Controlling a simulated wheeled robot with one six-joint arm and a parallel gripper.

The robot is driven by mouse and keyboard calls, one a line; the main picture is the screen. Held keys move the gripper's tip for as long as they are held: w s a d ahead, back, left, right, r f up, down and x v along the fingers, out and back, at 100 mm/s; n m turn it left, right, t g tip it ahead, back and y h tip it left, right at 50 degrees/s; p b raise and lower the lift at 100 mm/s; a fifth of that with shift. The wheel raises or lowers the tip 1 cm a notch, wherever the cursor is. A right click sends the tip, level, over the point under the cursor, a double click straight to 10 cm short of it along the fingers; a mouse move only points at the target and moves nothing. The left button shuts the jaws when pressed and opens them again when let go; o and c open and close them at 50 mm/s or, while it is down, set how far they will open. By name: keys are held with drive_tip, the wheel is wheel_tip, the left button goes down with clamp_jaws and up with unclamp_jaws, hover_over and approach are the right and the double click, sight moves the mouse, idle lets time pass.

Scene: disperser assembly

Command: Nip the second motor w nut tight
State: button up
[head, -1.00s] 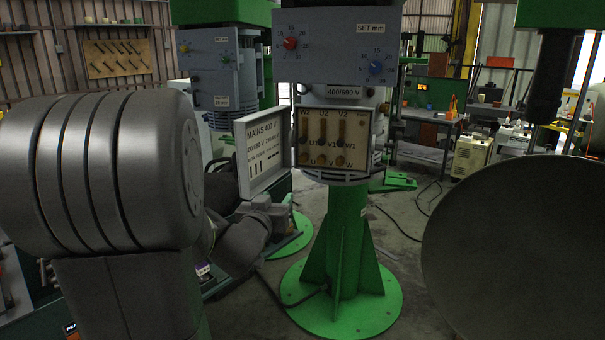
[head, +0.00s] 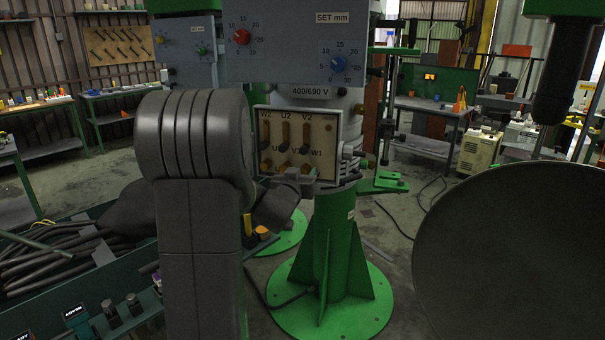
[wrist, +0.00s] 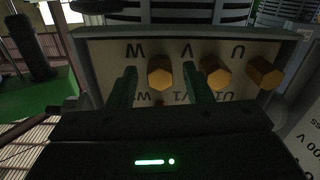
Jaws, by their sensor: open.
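The open terminal box (head: 330,125) hangs on the near green-footed machine, with brass links and nuts under its 400/690 V plate (head: 312,92). The wrist view shows the box upside down. There my gripper (wrist: 161,88) has its two fingers apart, one on each side of the brass W nut (wrist: 160,72). I cannot tell whether they touch it. The V nut (wrist: 215,72) is just right of the right finger, and the U nut (wrist: 264,72) is farther right. In the head view my gripper (head: 300,181) is at the box's lower edge, its fingertips unclear.
The box's lid (wrist: 303,135) shows at the right of the wrist view; my arm hides it in the head view. A grey panel with red (head: 241,36) and blue (head: 337,63) knobs is above the box. A bin of dark cables (head: 60,260) stands left.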

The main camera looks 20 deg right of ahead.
drive_tip(key=shift+c, duration=0.4)
drive_tip(key=c, duration=0.9)
